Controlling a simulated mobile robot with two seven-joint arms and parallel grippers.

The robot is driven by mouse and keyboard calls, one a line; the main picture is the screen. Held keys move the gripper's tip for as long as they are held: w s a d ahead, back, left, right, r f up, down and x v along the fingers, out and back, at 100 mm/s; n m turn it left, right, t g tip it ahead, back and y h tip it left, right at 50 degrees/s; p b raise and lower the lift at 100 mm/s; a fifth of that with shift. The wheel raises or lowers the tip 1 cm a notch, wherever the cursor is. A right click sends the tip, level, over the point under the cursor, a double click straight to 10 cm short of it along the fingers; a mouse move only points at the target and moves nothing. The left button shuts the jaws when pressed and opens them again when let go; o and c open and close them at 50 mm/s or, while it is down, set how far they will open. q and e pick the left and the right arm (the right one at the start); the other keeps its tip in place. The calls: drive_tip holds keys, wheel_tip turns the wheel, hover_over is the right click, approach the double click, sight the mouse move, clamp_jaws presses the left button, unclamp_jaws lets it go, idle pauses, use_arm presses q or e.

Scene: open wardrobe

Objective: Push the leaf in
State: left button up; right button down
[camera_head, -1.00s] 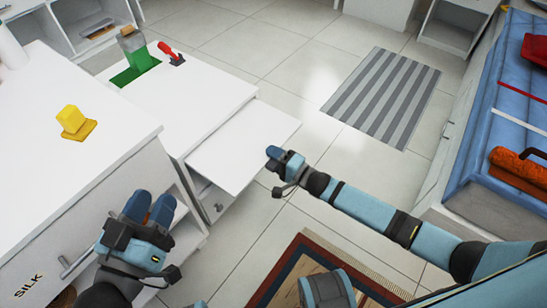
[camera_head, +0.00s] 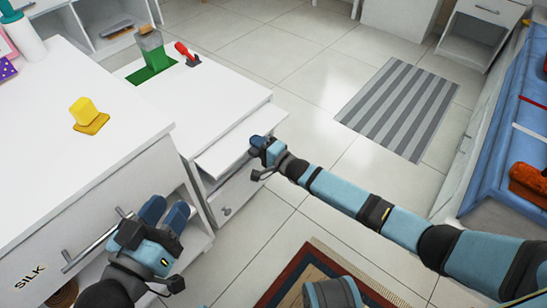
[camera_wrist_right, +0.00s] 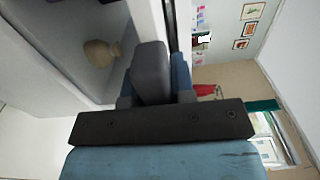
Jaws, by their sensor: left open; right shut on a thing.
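The leaf (camera_head: 238,142) is a flat white board that sticks out a short way from the front of the low white cabinet. My right gripper (camera_head: 258,143) is at the leaf's outer front edge and is shut on it. In the right wrist view the fingers (camera_wrist_right: 165,75) are close together against a pale panel; the contact itself is hidden. My left gripper (camera_head: 165,212) is open and empty, beside the taller white cabinet near its bar handle (camera_head: 90,245).
A drawer front with a knob (camera_head: 226,211) is below the leaf. A yellow block on a base (camera_head: 88,115) stands on the taller cabinet. A green item (camera_head: 152,58) and a red one (camera_head: 186,53) stand on the low cabinet. Tiled floor to the right is clear around a striped mat (camera_head: 400,105).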

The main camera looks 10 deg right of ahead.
sight(245, 135)
drive_tip(key=b+x, duration=0.1)
drive_tip(key=x, duration=0.3)
drive_tip(key=shift+w+a, duration=0.15)
drive_tip(key=shift+w, duration=0.05)
drive_tip(key=shift+w+a+b, duration=0.25)
drive_tip(key=shift+w+b, duration=0.1)
use_arm(q)
wheel_tip(245, 135, down, 2)
drive_tip(key=shift+w+f+m+g, duration=0.1)
drive_tip(key=shift+w+m+g, duration=0.05)
drive_tip(key=shift+m+g, duration=0.25)
use_arm(e)
drive_tip(key=c, duration=1)
unclamp_jaws()
drive_tip(key=shift+o, duration=0.2)
drive_tip(key=shift+s, duration=0.15)
use_arm(q)
wheel_tip(245, 135, up, 7)
drive_tip(key=n+t+p, duration=0.1)
drive_tip(key=t+p, duration=0.1)
drive_tip(key=p, duration=0.3)
drive_tip(key=shift+s+f, duration=0.2)
use_arm(e)
drive_tip(key=v, duration=1.3)
drive_tip(key=shift+s+d, duration=0.2)
drive_tip(key=shift+d, duration=0.1)
use_arm(q)
drive_tip(key=shift+a, duration=0.1)
